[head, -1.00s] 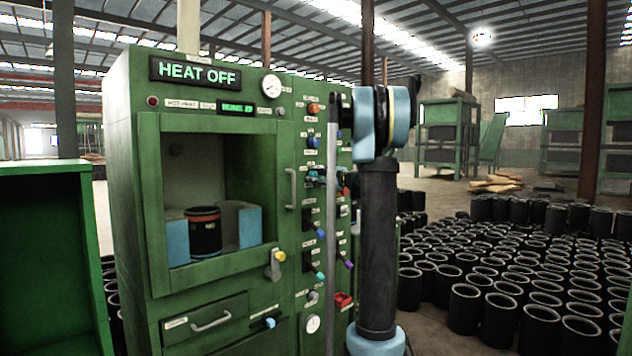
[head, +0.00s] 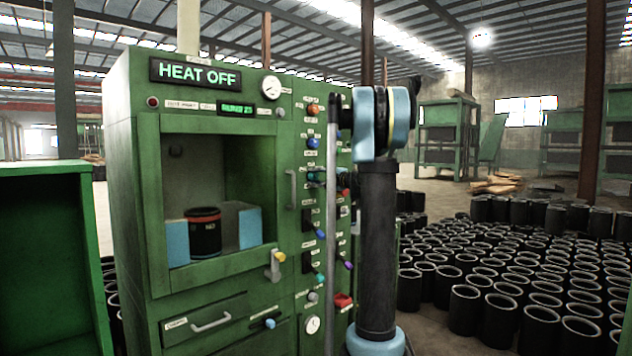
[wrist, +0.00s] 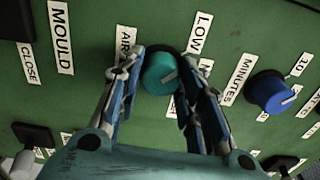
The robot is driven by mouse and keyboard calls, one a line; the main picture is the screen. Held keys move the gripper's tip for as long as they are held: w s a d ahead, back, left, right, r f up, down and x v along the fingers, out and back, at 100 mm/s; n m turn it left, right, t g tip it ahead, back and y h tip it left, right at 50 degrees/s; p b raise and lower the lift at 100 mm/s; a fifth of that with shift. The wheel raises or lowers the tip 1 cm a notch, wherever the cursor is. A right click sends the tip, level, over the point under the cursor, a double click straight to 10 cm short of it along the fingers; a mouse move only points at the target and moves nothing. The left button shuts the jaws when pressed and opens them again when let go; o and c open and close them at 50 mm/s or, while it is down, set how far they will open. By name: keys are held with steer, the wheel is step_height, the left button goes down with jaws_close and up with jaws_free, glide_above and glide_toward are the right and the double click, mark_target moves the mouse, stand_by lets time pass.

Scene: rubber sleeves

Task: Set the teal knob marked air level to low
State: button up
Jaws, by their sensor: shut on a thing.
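The teal knob (wrist: 159,74) sits on the green panel in the wrist view, with a pale pointer line on its face. A label reading LOW (wrist: 201,33) is at its upper right, and a partly covered label starting with AIR (wrist: 126,43) is at its left. My gripper (wrist: 160,66) has one finger on each side of the knob and is shut on it. The fingers cover parts of the labels, so the full scale is hidden. In the head view my arm hides much of this part of the panel.
A blue knob marked minutes (wrist: 270,91) is to the right in the wrist view, with dark switches (wrist: 34,134) nearby. The green machine (head: 122,190) shows HEAT OFF and holds a black sleeve (head: 203,233) in its opening. Many black sleeves (head: 465,305) crowd the floor at right.

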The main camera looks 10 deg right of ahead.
steer(key=shift+f+n, duration=0.15)
steer(key=shift+n, duration=0.15)
steer(key=o, duration=1.1)
steer(key=shift+c, duration=0.2)
steer(key=shift+s+d, duration=0.15)
steer(key=v, duration=1.1)
steer(key=shift+s, duration=0.2)
steer(key=shift+d, duration=0.1)
